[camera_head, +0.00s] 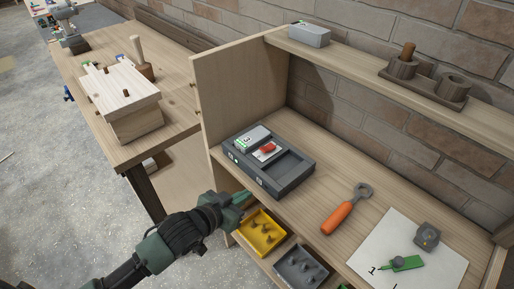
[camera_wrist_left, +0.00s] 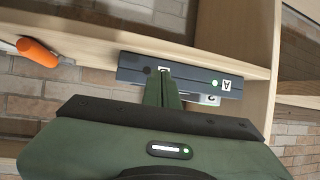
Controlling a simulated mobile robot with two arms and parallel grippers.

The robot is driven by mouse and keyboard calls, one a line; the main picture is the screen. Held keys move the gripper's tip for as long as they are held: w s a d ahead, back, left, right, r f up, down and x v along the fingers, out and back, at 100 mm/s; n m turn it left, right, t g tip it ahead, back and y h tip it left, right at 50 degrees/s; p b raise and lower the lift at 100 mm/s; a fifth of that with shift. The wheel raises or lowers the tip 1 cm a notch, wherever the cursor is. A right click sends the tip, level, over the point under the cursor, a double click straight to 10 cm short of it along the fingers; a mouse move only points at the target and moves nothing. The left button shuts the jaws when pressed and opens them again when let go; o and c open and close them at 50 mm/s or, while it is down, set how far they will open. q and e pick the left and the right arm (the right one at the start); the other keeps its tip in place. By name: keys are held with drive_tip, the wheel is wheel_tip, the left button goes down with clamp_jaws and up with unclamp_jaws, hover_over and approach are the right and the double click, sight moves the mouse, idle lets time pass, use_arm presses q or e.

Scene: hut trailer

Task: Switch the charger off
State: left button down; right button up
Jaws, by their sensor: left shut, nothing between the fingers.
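The charger (camera_head: 292,175) is a dark grey box on the shelf board. A grey battery (camera_head: 250,138) sits in its left bay; the right bay looks empty. A red part (camera_head: 267,148) shows on a white patch beside the battery. My left gripper (camera_head: 244,197) is shut and empty, in front of the charger. Its green fingers (camera_wrist_left: 163,82) point at the front face and partly cover a second white label; I cannot tell whether they touch.
A yellow tray (camera_head: 258,251) and a grey tray (camera_head: 322,285) sit below the shelf edge. An orange-handled wrench (camera_head: 338,217) and a white sheet (camera_head: 375,239) lie right of the charger. An upright wooden panel (camera_head: 232,85) stands at its left.

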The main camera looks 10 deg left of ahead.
use_arm(q)
drive_tip(key=w+a+r+m+t+h, duration=0.2)
drive_tip(key=w+a+r+h, duration=0.2)
drive_tip(key=w+r, duration=0.4)
drive_tip(key=shift+w+a+r+t+h, duration=0.25)
drive_tip(key=shift+a+r+t+h, duration=0.05)
drive_tip(key=shift+h, duration=0.2)
drive_tip(key=p, duration=0.3)
hover_over(257, 157)
drive_tip(key=x, duration=0.2)
drive_tip(key=shift+w+f, duration=0.1)
drive_tip(key=shift+f, duration=0.1)
drive_tip(key=f, duration=0.1)
drive_tip(key=s+f, duration=0.1)
drive_tip(key=shift+a+f, duration=0.3)
drive_tip(key=shift+a, duration=0.05)
drive_tip(key=shift+s+a+f, duration=0.25)
drive_tip(key=shift+s+f, duration=0.15)
drive_tip(key=shift+f, duration=0.2)
drive_tip(key=shift+f, duration=0.15)
